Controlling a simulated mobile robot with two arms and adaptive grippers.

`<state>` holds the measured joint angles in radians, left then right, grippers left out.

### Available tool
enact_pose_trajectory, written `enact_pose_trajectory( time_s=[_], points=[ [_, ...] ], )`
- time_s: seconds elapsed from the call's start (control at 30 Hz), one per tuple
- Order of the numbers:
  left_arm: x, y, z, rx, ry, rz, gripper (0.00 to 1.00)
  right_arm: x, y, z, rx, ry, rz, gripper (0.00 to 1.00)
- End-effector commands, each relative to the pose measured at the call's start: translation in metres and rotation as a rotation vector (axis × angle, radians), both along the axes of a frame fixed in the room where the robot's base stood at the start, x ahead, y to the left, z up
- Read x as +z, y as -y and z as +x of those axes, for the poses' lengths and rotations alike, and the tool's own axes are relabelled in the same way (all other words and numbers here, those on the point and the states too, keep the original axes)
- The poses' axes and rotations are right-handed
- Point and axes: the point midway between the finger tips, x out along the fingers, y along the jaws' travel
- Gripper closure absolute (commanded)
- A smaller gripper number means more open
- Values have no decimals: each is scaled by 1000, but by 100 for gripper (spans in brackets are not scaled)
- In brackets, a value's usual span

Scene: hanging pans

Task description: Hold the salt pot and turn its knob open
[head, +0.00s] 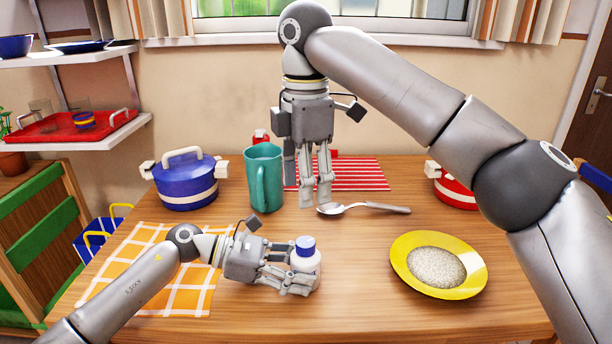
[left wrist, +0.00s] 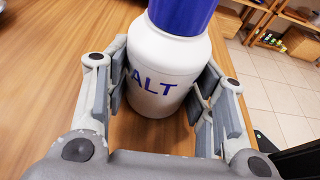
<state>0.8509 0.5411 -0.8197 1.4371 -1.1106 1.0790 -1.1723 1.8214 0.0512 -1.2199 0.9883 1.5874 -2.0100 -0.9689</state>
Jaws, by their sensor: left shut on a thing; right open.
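The salt pot is a white bottle (head: 307,264) with a blue knob (head: 306,245) on top. It is upright at the front middle of the table. My left gripper (head: 292,281) is shut on its white body, with the fingers on either side. The left wrist view shows the pot (left wrist: 165,70) between the finger pads, with blue letters "ALT" visible and the blue knob (left wrist: 183,14) cut off at the top. My right gripper (head: 316,203) is open and empty, pointing down above the table, behind the pot and next to the spoon's bowl.
A teal mug (head: 264,178) stands left of my right gripper. A spoon (head: 365,207) lies to its right. A yellow plate of white grains (head: 466,283) is at right. A blue pot (head: 185,183) and an orange checked cloth (head: 140,255) are at left. A red pot (head: 453,188) is behind my right arm.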

Motion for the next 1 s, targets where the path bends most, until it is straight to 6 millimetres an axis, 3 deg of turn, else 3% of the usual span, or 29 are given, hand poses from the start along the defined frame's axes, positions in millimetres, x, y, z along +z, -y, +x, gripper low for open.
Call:
enact_pose_trajectory(
  time_s=[0.03,0.23,0.63,1.0],
  points=[
    [-1,0,0,0,0,1,48,0,0,0,0,0,0,47],
    [0,0,0,0,0,0,24,0,0,0,0,0,0,47],
    [2,-6,1,1,0,1,24,0,0,0,0,0,0,47],
    [22,-75,1,4,-1,2,24,0,0,0,0,0,0,47]
  ],
)
